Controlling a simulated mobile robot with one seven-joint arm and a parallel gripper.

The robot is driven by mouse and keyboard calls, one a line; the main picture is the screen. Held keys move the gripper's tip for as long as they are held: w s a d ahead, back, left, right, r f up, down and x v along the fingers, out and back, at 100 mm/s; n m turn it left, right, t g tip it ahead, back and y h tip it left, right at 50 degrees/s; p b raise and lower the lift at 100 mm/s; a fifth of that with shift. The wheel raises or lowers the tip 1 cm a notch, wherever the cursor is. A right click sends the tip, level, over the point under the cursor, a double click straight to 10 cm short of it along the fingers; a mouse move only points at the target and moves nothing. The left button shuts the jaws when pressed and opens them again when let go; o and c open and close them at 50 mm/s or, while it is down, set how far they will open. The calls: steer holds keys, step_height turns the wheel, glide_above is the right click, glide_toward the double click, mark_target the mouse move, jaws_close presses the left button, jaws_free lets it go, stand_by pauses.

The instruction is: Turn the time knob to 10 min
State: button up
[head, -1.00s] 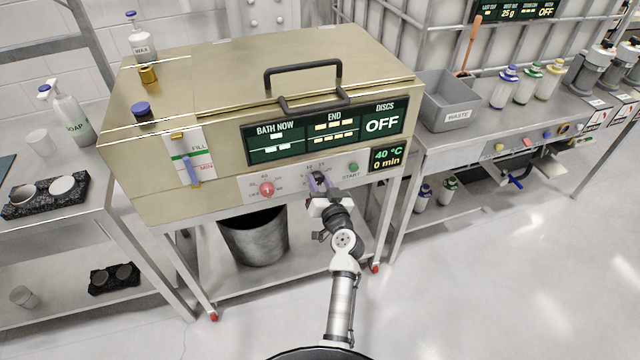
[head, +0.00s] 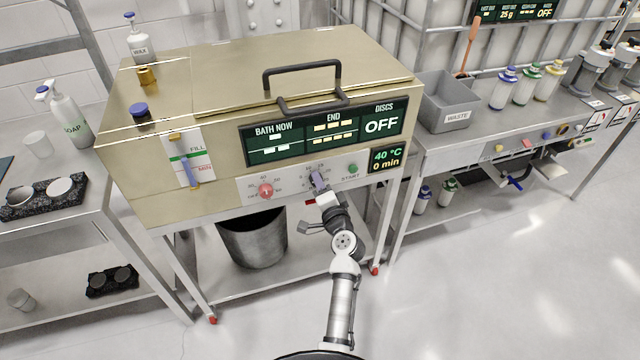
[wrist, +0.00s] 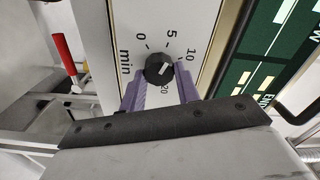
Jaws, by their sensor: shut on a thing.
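The time knob (wrist: 158,68) is a small black dial on the pale front panel in the wrist view. The marks 0, 5, 10 and 20 and the word min stand around it. A short white line shows on its face; which mark it points at, I cannot tell for sure. My gripper (wrist: 160,84) has its two purple fingers shut on the knob's sides. In the head view my gripper (head: 319,182) is at the panel and hides the knob. The small display (head: 386,159) reads 40 °C and 0 min.
A red knob (head: 266,190) is left of my gripper and a green START button (head: 353,169) is to its right. The bath's lid handle (head: 303,85) stands above the panel. A dark bin (head: 253,240) is below, left of my arm.

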steer(key=shift+f+m+p, duration=0.15)
steer(key=shift+m+p, duration=0.95)
steer(key=shift+m, duration=2.8)
steer(key=o, duration=1)
steer(key=shift+s, duration=0.1)
steer(key=b+v, duration=0.3)
steer(key=v, duration=1)
steer(key=shift+s+d, duration=0.15)
steer(key=shift+s, duration=0.15)
